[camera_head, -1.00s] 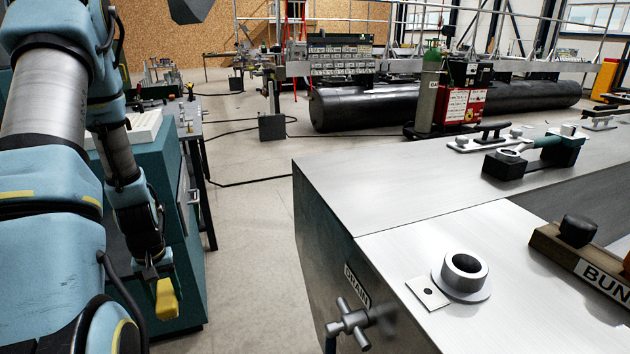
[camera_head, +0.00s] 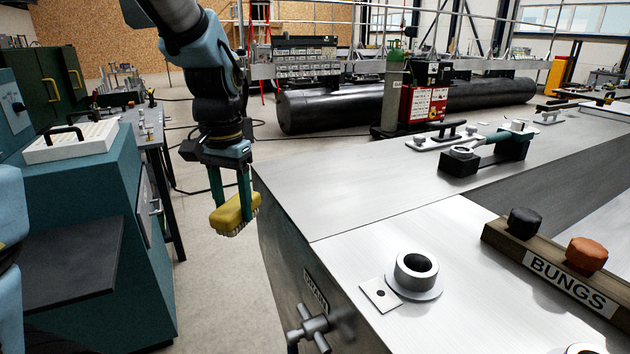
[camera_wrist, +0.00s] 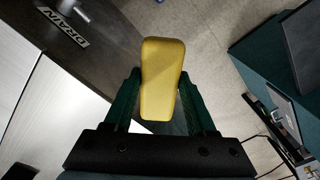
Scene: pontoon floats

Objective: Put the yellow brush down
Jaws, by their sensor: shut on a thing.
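The yellow brush (camera_head: 235,213) hangs in my gripper (camera_head: 243,200), its pale bristles facing down. My gripper points down and is shut on the brush's yellow back. Both are over the floor, just left of the metal pontoon's near left edge, and apart from it. In the wrist view the yellow brush (camera_wrist: 161,78) sits between the two green fingers of my gripper (camera_wrist: 160,95). The bristles are hidden in that view.
The metal pontoon top (camera_head: 350,215) has bare room at its left. It carries a round collar (camera_head: 415,272), a clamp (camera_head: 490,150) and a BUNGS rack (camera_head: 550,262). A drain valve (camera_head: 315,328) juts from its side. A teal cabinet (camera_head: 105,200) with a dark shelf (camera_head: 75,262) stands left.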

